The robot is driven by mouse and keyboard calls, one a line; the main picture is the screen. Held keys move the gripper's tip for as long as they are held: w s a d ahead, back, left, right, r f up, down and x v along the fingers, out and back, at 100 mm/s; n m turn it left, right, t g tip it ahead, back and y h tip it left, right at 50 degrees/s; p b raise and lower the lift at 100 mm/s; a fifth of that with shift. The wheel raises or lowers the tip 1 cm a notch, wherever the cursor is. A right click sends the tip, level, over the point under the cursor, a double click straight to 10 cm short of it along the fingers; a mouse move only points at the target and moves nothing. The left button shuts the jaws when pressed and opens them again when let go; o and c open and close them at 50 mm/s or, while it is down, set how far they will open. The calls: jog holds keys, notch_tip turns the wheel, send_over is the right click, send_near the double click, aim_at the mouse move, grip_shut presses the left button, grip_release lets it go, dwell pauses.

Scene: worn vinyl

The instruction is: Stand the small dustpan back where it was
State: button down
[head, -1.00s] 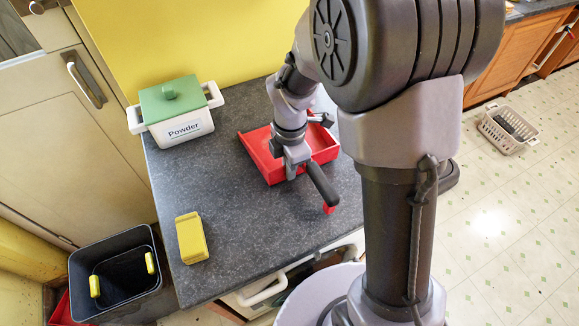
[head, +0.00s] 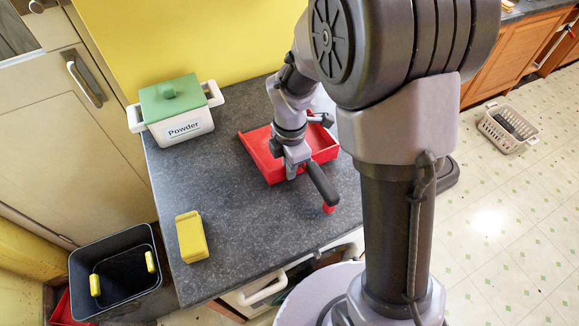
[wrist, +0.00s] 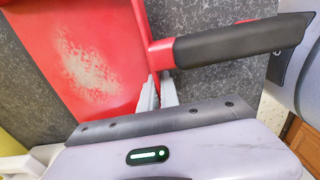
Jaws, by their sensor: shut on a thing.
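The small red dustpan (head: 262,154) lies on the dark grey counter in the head view, its black handle (head: 321,182) pointing to the lower right. In the wrist view its red pan (wrist: 90,60) has a pale worn patch, and the black handle (wrist: 240,40) runs to the right. My gripper (head: 297,163) is over the dustpan where the handle meets the pan. In the wrist view its pale fingers (wrist: 158,92) are shut at the red neck. The fingertips are partly hidden by the dustpan.
A white powder box (head: 180,128) with a green lid stands at the back left of the counter (head: 235,215). A yellow block (head: 191,237) sits at the left front. A dark bin (head: 115,290) stands below left. A white basket (head: 508,130) is on the floor.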

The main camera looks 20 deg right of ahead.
jog(key=shift+f+b, duration=0.35)
jog(key=shift+f, duration=0.15)
dwell(0.3)
jog(key=c, duration=1.5)
grip_release()
jog(key=shift+r, duration=0.1)
jog(key=shift+r+p, duration=3.75)
jog(key=shift+r, duration=0.2)
